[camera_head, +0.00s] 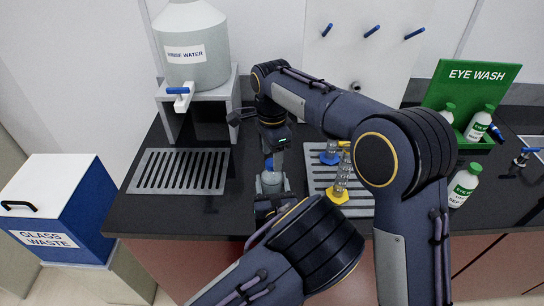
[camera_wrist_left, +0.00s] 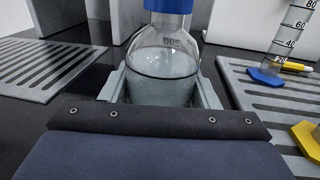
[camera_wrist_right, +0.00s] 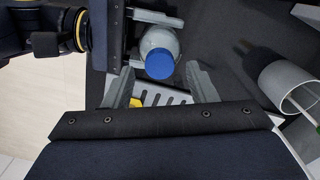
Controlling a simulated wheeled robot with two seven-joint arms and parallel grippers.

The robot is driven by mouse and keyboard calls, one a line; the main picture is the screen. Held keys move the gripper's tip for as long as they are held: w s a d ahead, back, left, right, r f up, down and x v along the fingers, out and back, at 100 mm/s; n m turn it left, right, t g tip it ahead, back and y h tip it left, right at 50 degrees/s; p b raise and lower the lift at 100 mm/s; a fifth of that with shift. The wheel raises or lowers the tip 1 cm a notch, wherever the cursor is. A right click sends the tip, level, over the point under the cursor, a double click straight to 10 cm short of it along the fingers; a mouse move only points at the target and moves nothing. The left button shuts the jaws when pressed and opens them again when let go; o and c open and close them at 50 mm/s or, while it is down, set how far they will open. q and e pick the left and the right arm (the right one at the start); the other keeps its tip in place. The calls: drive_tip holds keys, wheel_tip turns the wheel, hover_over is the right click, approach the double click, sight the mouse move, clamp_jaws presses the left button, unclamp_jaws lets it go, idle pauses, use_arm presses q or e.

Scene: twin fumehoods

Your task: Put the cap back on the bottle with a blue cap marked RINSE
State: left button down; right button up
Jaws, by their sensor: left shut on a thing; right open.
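A clear glass bottle (camera_wrist_left: 165,75) with pale liquid stands upright in the left wrist view; it also shows in the head view (camera_head: 270,183). A blue cap (camera_wrist_right: 159,65) sits over its neck, seen from above in the right wrist view; its lower edge also shows at the top of the left wrist view (camera_wrist_left: 168,5). Whether it is fully seated I cannot tell, and no RINSE marking is readable. My left gripper (camera_wrist_left: 162,88) is shut around the bottle's body. My right gripper (camera_wrist_right: 163,80) is open above the cap, its fingers apart on either side.
A slotted grate (camera_head: 180,172) lies left, beside the rinse water tank (camera_head: 195,50) on its stand. Graduated cylinders (camera_head: 343,175) stand on another grate to the right. A grey cup (camera_wrist_right: 285,85) holding a rod shows in the right wrist view. Eye wash bottles (camera_head: 463,184) are far right.

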drive_tip(key=shift+r, duration=1.5)
